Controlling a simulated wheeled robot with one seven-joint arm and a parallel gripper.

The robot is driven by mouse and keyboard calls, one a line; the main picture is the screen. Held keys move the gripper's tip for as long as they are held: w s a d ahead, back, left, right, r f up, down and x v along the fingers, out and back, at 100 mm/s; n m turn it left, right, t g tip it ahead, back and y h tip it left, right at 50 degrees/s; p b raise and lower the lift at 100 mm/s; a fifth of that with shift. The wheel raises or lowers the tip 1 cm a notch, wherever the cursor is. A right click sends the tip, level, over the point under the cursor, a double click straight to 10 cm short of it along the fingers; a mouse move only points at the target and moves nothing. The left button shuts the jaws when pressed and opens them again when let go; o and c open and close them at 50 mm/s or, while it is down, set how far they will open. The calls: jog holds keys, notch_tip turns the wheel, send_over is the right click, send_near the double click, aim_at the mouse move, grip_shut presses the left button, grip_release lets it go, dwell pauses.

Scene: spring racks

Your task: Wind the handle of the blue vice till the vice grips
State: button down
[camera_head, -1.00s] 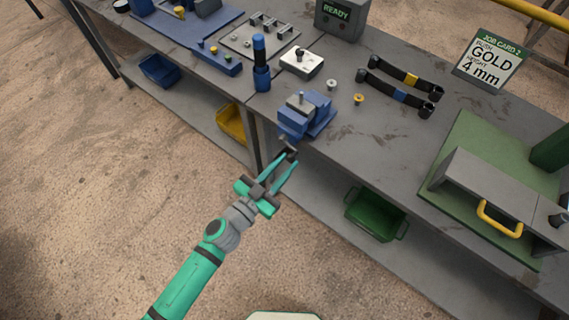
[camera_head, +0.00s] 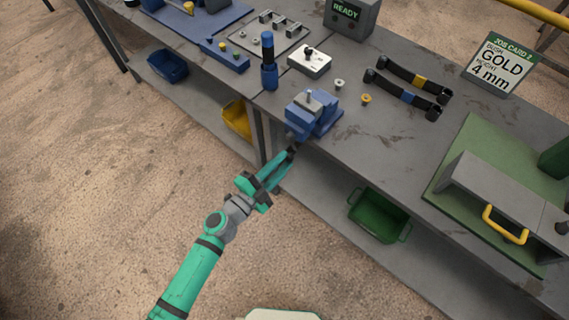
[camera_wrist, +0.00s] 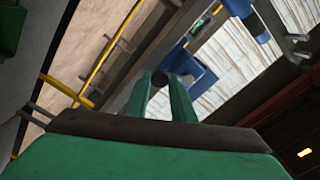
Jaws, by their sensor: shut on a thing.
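The blue vice (camera_head: 313,114) sits at the front edge of the grey bench in the head view, with a small grey piece (camera_head: 309,98) at its top. Whether its jaws press on that piece I cannot tell. My gripper (camera_head: 290,153) is just in front of and below the vice, shut on the vice's dark handle. In the wrist view the dark round end of the handle (camera_wrist: 159,79) shows between my green fingertips. The blue vice (camera_wrist: 190,68) is beyond it, partly hidden by the fingers. The rest of the handle is mostly hidden.
A green bin (camera_head: 379,214) and a yellow bin (camera_head: 236,119) sit on the lower shelf.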

jog(key=shift+w+a+f+m, duration=0.1)
jog(key=shift+w+a+m, duration=0.4)
jog(key=shift+m, duration=0.85)
jog(key=shift+w+a+f+m, duration=0.1)
jog(key=shift+w+a+m, duration=0.15)
jog(key=shift+a+m, duration=0.75)
jog(key=shift+w+a+f+m, duration=0.1)
jog(key=shift+w+a+m, duration=0.25)
jog(key=shift+m, duration=1.3)
jog(key=shift+w+r, duration=0.1)
jog(key=c, duration=1.5)
grip_release()
jog(key=shift+d, duration=0.1)
jog(key=shift+d, duration=0.1)
jog(key=v, duration=1.1)
